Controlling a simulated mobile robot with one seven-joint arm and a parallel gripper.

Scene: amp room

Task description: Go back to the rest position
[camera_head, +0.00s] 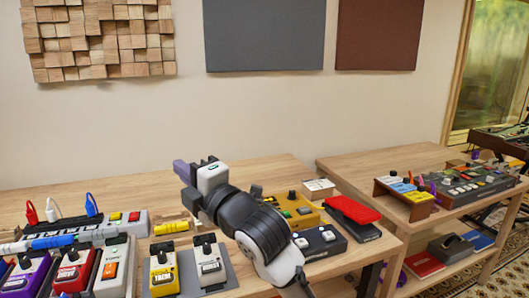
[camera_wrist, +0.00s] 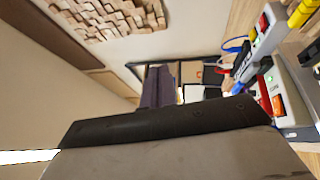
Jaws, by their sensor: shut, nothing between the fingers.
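My gripper (camera_head: 181,168) is raised above the left table in the head view, with its fingers toward the left and my arm reaching up from the lower right. Its purple-grey fingers are together and hold nothing. In the wrist view the shut fingers (camera_wrist: 156,88) show beyond the dark gripper body. The gripper looks clear of the pedals below, and my arm hides part of the table behind it.
The left table (camera_head: 240,174) bears a yellow pedal (camera_head: 163,274), a power strip (camera_head: 120,222) with plugs, and a red-topped pedal (camera_head: 352,208). The right table (camera_head: 350,165) bears more pedals. Wall panels (camera_head: 263,36) hang behind. Bare wood lies at the left table's back.

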